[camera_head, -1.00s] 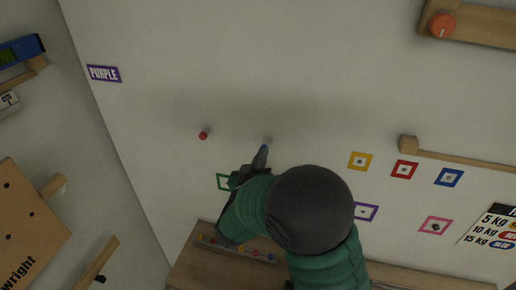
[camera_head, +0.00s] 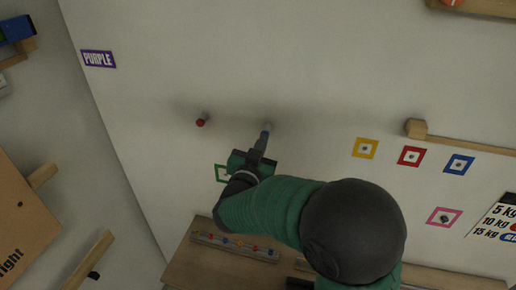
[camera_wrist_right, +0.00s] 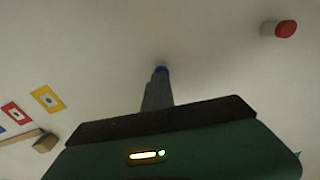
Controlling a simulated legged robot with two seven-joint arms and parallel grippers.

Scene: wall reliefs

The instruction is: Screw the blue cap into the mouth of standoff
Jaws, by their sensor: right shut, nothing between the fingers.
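The blue cap (camera_head: 265,134) shows at the end of a pale standoff (camera_head: 268,126) on the white wall. The fingers hide part of the cap and most of the standoff in the wrist view. A red cap (camera_head: 200,123) sits on another standoff to the left, also in the wrist view (camera_wrist_right: 286,28). My left gripper is not in view.
Coloured square frames, such as a yellow one (camera_head: 365,148) and a red one (camera_head: 411,156), are on the wall to the right. A wooden ledge (camera_head: 185,268) with a strip of coloured knobs (camera_head: 235,246) lies below. A wooden rail (camera_head: 470,145) juts out at right.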

